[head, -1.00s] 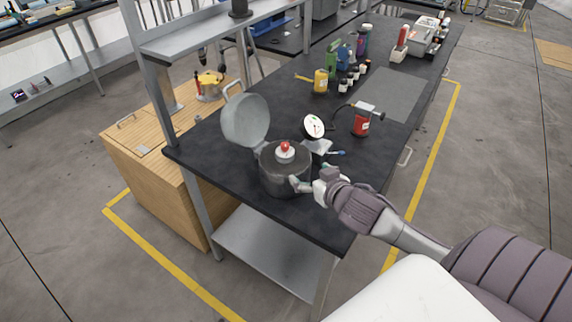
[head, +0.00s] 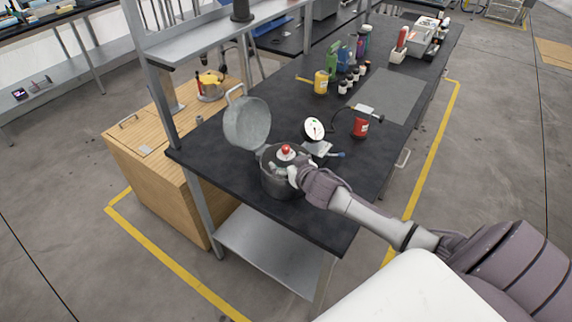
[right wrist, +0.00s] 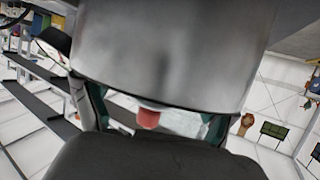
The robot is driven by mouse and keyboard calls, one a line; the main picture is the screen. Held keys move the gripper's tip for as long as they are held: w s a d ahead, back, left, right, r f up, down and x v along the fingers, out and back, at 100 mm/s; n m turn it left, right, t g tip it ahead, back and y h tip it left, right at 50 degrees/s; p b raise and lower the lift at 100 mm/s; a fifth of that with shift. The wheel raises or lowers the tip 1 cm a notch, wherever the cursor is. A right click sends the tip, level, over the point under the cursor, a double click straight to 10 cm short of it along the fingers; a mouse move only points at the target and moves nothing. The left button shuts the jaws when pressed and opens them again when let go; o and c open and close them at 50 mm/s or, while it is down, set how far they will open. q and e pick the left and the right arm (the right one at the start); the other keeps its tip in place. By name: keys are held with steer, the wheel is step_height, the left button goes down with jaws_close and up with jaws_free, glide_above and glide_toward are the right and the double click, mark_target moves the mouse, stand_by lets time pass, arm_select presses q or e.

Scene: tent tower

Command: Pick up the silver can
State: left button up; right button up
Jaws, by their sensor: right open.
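The silver can, small with a red knob on top (head: 286,149), stands in or on a dark grey metal pot (head: 279,184) near the table's front corner. My right gripper (head: 284,171) is open at the pot's rim, just in front of the can, and hides part of both. In the right wrist view a large silver curved wall (right wrist: 165,55) fills the top. Below it, a red piece (right wrist: 147,117) shows between the spread fingers; contact cannot be told. My left gripper is not in view.
The pot's round grey lid (head: 247,123) stands open behind it on the left. A dial gauge (head: 314,129) and a red canister (head: 361,127) are to the right. Bottles stand farther back. A shelf post (head: 158,75) rises at the table's left edge.

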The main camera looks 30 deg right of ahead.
steer(key=shift+x, duration=0.8)
steer(key=shift+s, duration=0.1)
steer(key=c, duration=1.6)
steer(key=shift+r, duration=0.1)
jaws_close()
